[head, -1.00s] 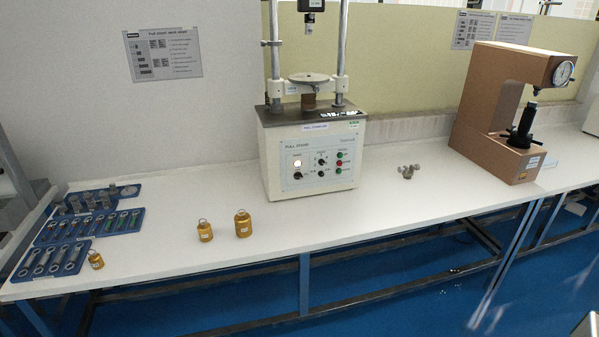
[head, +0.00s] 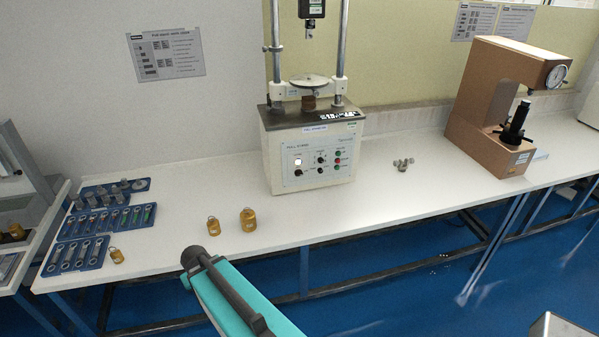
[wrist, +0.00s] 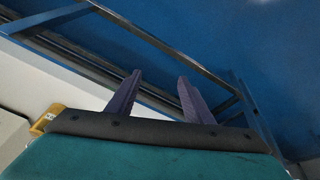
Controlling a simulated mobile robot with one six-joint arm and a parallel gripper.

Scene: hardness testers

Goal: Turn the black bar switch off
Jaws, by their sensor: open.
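The pull stand (head: 310,150) stands on the bench against the wall, with a control panel on its front. The panel has a lit white switch (head: 298,162), small black controls (head: 320,160), and green and red buttons at its right. Which black control is the bar switch is too small to tell. My teal arm shows at the bottom of the head view, in front of the bench and well short of the panel. In the wrist view my gripper (wrist: 158,76) has its two purple fingers apart with nothing between them, against the bench frame and blue floor.
Gold weights (head: 248,220) stand near the bench's front edge, close to my arm. Blue trays (head: 88,253) of metal parts lie at left. Small metal pieces (head: 403,164) and a brown hardness tester (head: 490,110) are at right. The white bench before the panel is clear.

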